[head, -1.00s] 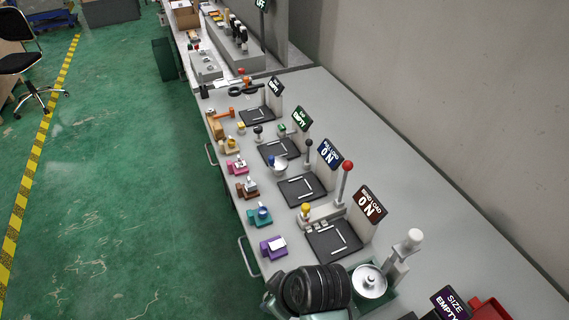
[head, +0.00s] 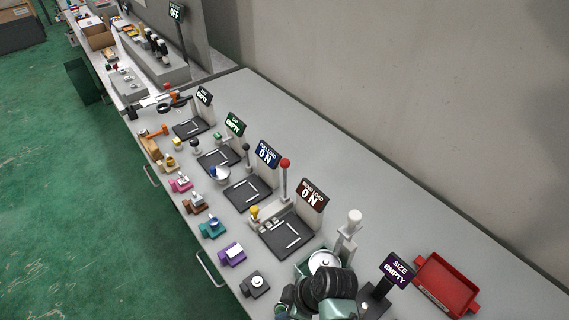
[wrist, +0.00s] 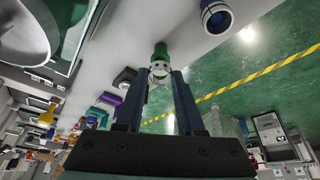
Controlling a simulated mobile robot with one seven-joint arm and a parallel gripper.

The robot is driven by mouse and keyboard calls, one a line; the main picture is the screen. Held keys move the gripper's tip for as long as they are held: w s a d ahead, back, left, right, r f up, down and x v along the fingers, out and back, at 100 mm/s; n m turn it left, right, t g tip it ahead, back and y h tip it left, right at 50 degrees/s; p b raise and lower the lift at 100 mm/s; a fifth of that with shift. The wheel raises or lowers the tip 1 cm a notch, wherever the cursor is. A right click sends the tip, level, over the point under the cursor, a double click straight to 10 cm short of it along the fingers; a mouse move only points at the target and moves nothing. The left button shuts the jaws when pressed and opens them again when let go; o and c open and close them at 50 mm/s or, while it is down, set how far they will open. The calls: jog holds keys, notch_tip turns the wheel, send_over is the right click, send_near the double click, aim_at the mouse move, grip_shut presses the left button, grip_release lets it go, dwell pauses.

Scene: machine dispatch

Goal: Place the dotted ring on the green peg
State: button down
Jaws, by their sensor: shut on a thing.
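In the wrist view my gripper (wrist: 161,78) has its two dark blue fingers close together. A small white ring with dark dots (wrist: 160,70) sits at the fingertips, and the gripper is shut on it. A green upright cylinder, which looks like the green peg (wrist: 160,50), shows right beyond the ring. I cannot tell whether the ring is around it, touching it or only in front of it. In the head view my dark arm covers the front of the bench, and the gripper, ring and green peg cannot be made out there.
A blue-rimmed cylinder (wrist: 216,16) stands near the bench edge. In the head view a red tray (head: 446,284) lies right of the SIZE sign (head: 397,269). A black block (head: 256,284) and a purple block (head: 232,254) line the front edge. The bench's back strip is clear.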

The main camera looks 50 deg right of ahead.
jog(key=shift+f, duration=0.6)
jog(key=shift+f, duration=0.2)
jog(key=c, duration=0.5)
grip_release()
jog(key=shift+r, duration=0.1)
jog(key=b+v, duration=0.1)
jog(key=v, duration=1.1)
jog(key=shift+r, duration=0.1)
